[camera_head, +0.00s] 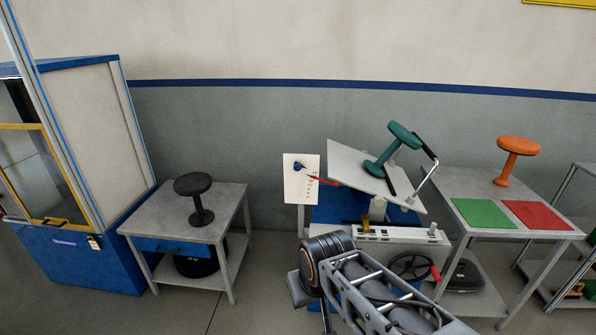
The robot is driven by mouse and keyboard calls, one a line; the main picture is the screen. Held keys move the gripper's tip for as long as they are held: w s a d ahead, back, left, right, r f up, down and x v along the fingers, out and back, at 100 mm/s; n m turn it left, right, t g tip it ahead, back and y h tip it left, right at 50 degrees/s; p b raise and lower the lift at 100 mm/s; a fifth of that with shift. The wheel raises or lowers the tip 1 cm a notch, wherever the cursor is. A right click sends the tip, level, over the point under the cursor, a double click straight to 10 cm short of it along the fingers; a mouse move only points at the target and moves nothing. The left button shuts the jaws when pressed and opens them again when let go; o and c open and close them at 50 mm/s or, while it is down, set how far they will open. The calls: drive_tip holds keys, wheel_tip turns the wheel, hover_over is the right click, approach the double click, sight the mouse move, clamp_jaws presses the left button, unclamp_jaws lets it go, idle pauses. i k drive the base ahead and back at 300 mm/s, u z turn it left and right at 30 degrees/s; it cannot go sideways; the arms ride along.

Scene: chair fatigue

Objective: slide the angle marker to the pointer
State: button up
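A white scale board (290,192) with tick marks stands upright at the left side of the test rig. The angle marker, a small dark blue knob (298,166), sits near the top of the board. The red pointer (323,180) reaches from the tilted plate to the board's right part, lower and to the right of the marker, apart from it. A teal stool (383,165) sits tilted on the light grey tilted plate (347,160), with a bent metal arm beside it. My arm shows at the bottom centre; I cannot make out my gripper's fingers.
A grey table (228,197) with a black stool (197,200) stands left. The right table (450,185) bears an orange stool (516,155), a green mat (483,213) and a red mat (537,214). A handwheel (411,266) is on the rig's front. Floor is free left of the rig.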

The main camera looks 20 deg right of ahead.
sight(297, 166)
drive_tip(key=z, duration=0.05)
drive_tip(key=k, duration=0.35)
drive_tip(key=u, duration=0.8)
drive_tip(key=i, duration=0.9)
drive_tip(key=z, duration=0.8)
drive_tip(key=i, duration=0.5)
drive_tip(key=z, duration=0.45)
